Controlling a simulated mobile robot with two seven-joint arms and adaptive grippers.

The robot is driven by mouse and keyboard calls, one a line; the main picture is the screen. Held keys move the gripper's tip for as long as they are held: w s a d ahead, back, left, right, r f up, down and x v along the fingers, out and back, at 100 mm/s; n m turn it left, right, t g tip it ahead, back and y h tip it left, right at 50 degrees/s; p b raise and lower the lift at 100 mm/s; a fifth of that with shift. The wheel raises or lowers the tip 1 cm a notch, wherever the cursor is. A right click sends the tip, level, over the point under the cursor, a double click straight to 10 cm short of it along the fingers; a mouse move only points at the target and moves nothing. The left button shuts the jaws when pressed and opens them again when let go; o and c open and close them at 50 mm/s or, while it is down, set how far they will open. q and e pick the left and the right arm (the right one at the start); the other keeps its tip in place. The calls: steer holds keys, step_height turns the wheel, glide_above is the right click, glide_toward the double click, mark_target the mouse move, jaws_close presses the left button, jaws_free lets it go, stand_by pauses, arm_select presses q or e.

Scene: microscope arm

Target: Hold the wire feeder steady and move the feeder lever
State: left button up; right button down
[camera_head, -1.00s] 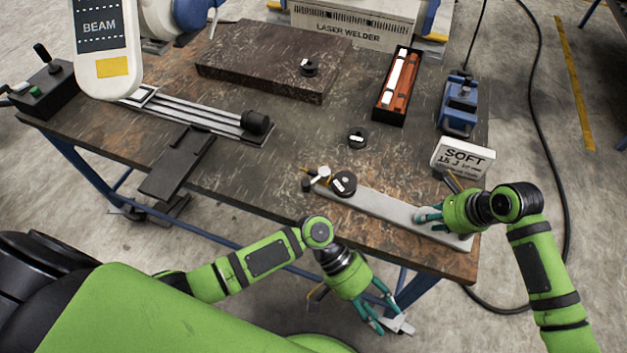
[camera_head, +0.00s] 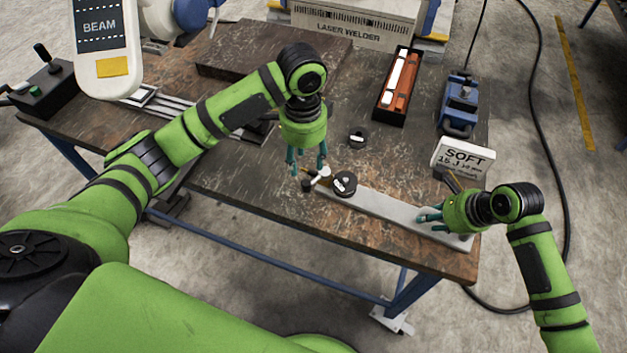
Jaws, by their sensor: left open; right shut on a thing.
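The wire feeder (camera_head: 385,206) is a long pale grey bar lying along the front right of the table, with a black spool (camera_head: 343,184) on it. At its left end is the feeder lever (camera_head: 321,176), a small part with a white knob and a dark piece beside it. My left gripper (camera_head: 307,170) is open, pointing down just above and around the lever end; whether it touches the lever is unclear. My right gripper (camera_head: 424,216) is shut on the right part of the feeder bar, its fingertips partly hidden by the hand.
The front right table edge is close.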

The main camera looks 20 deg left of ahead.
mark_target(306, 183)
arm_select(q)
step_height(306, 183, down, 10)
steer(key=shift+r, duration=0.25)
jaws_close()
